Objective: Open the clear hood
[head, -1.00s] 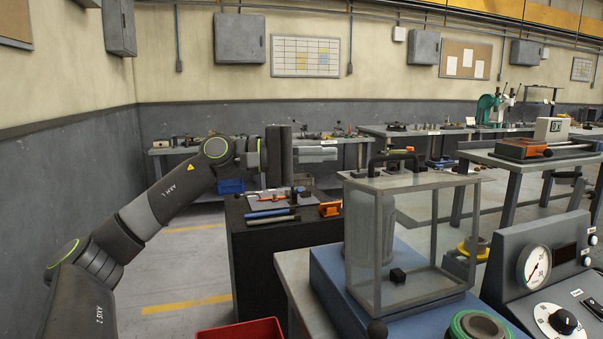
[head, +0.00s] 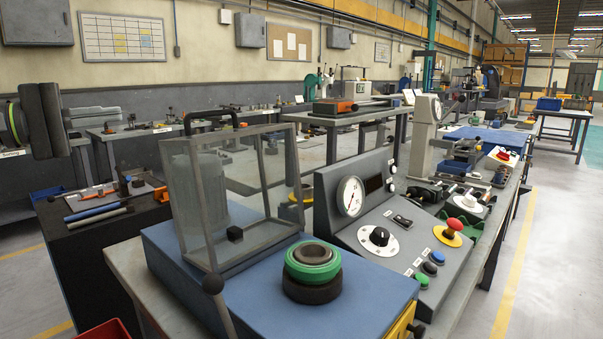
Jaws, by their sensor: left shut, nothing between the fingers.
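The clear hood (head: 272,170) is a see-through box with grey edges, standing shut on the blue machine base (head: 330,300). A dark handle (head: 211,114) arches over its top, and a small black block (head: 235,233) sits low on its near side. A grey cylinder shows inside it. My left gripper (head: 108,115) is at the upper left, shut and empty, apart from the hood and to the left of its handle. My right gripper is not in view.
A green ring (head: 313,262) on a dark base sits right of the hood. A lever with a ball knob (head: 213,284) rises in front. The control panel (head: 385,215) stands to the right. A dark cabinet with tools (head: 100,250) is at left.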

